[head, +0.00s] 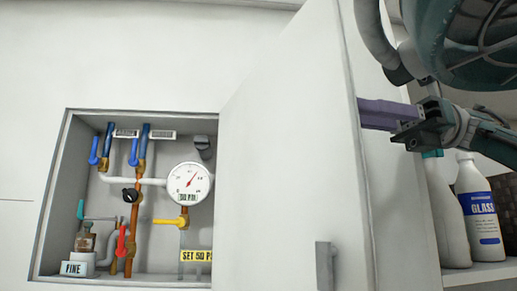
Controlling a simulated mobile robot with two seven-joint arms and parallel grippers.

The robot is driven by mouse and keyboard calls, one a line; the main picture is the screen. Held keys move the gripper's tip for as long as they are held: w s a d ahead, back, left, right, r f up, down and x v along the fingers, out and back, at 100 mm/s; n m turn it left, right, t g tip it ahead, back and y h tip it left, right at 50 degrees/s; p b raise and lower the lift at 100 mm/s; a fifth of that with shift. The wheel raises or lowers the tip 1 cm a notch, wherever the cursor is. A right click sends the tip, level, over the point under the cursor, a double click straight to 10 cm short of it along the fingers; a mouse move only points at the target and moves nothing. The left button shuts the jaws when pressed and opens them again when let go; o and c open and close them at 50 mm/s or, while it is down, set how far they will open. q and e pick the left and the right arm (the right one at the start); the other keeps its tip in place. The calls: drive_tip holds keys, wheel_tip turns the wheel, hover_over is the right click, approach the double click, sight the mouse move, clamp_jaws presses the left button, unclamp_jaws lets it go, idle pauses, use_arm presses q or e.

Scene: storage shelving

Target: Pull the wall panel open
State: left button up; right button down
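The white wall panel (290,150) stands swung out from the wall, with a grey handle (325,266) low near its right edge. Behind it on the left is an open recess with pipes, valves and a round white gauge (187,183). My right gripper (372,114) comes in from the right, with a purple-grey finger part meeting the panel's right edge, well above the handle. Whether it touches the panel or reaches behind it, I cannot tell. Its fingertips are not clearly seen. My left gripper is not in view.
White bottles, one with a blue label (482,215), stand on a shelf (480,274) at the lower right, below my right arm. The recess has a raised frame (48,210). The wall to the left is bare.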

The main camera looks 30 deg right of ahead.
drive_tip(key=shift+w+f+m+t, duration=0.25)
drive_tip(key=shift+w+m+t, duration=0.05)
drive_tip(key=shift+w, duration=0.25)
drive_tip(key=c, duration=0.9)
unclamp_jaws()
drive_tip(key=shift+w, duration=0.1)
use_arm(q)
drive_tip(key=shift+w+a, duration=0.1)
use_arm(e)
drive_tip(key=shift+r, duration=0.1)
drive_tip(key=shift+d, duration=0.1)
